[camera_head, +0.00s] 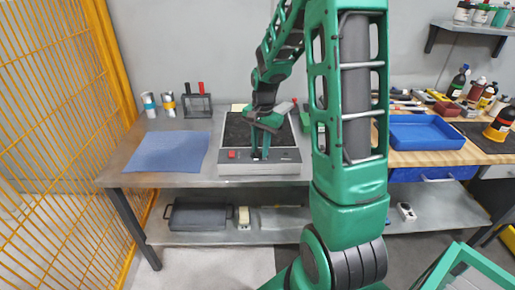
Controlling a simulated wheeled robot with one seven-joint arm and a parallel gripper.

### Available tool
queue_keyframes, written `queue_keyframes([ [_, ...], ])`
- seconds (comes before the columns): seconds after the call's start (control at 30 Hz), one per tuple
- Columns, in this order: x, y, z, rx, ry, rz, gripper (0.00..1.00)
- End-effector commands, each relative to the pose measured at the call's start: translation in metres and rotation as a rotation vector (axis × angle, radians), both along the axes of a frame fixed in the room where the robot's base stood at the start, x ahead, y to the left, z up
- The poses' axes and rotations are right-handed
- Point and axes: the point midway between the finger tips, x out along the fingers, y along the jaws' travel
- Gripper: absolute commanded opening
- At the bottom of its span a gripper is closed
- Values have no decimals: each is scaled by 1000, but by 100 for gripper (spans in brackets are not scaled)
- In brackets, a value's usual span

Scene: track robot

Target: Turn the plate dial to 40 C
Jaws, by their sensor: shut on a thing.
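The plate (230,168) is a grey box with a dark top on the metal bench, with a red button (232,154) at the left of its front panel. My gripper (260,155) reaches down over the plate to the middle of that front panel. Its fingers are shut on the dial, which they mostly hide. The dial's pointer and its markings are too small and covered to read.
A blue mat (168,152) lies left of the plate. Two small cans (149,105) and a rack (197,105) stand behind it. A blue tray (425,132) and several bottles are on the wooden bench at right. A yellow mesh fence (60,120) stands at left.

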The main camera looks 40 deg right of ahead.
Motion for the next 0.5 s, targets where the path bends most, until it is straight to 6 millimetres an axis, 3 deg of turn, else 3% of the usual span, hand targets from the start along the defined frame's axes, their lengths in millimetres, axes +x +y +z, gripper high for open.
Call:
queue_keyframes([
  [0.03, 3, 7, 1, 6, -6, 4, 2],
  [0.5, 5, 7, 1, 7, -8, -23, 2],
])
